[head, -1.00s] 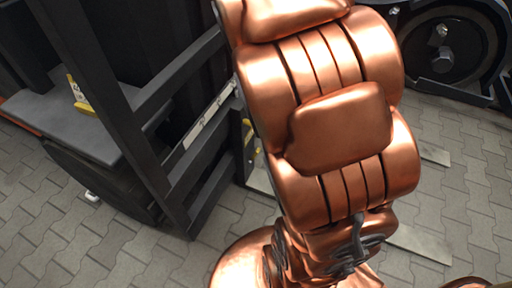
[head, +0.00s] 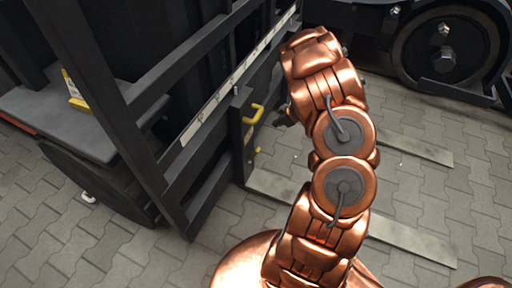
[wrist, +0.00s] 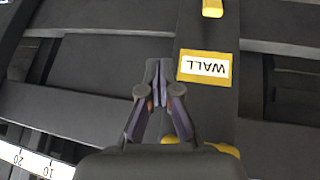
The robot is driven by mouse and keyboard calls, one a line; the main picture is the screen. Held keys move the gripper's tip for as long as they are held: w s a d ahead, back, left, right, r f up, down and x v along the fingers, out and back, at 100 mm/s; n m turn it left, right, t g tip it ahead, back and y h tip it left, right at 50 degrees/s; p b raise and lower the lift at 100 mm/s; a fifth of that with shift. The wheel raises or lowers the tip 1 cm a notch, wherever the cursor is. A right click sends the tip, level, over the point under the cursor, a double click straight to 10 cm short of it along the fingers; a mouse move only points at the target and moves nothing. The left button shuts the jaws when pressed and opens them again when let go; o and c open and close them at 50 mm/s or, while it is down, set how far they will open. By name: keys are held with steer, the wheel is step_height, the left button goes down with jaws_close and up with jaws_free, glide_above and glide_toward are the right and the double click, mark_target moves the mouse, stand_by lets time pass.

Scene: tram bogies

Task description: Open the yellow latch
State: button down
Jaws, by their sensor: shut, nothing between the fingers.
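Two yellow handle-like parts sit on a dark upright post of the black frame: an upper one (head: 254,114) and a lower one (head: 254,154). I cannot tell which is the latch. My gripper (head: 284,118) is right of the upper one in the head view, apart from it in the picture. In the wrist view my gripper (wrist: 157,80) is shut and empty, its tips over the dark frame beside a yellow-edged label reading WALL (wrist: 205,67). One yellow part (wrist: 213,8) shows at the top edge; more yellow (wrist: 223,149) is partly hidden behind my gripper.
The black frame (head: 150,95) carries a white ruler strip (head: 225,85). A grey platform (head: 75,120) with a yellow-and-white item (head: 75,92) is at left. A large wheel (head: 445,55) stands at the back right. Flat pale plates (head: 410,238) lie on the paving.

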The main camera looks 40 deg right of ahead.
steer(key=s+a+f+y, duration=0.2)
steer(key=a+f+y, duration=0.1)
steer(key=a+f, duration=0.15)
steer(key=b, duration=0.3)
glide_above(255, 155)
steer(key=d, duration=0.1)
steer(key=f, duration=0.5)
steer(key=w+f, duration=0.1)
steer(key=f, duration=0.1)
steer(key=shift+d+f, duration=0.15)
steer(key=shift+s, duration=0.15)
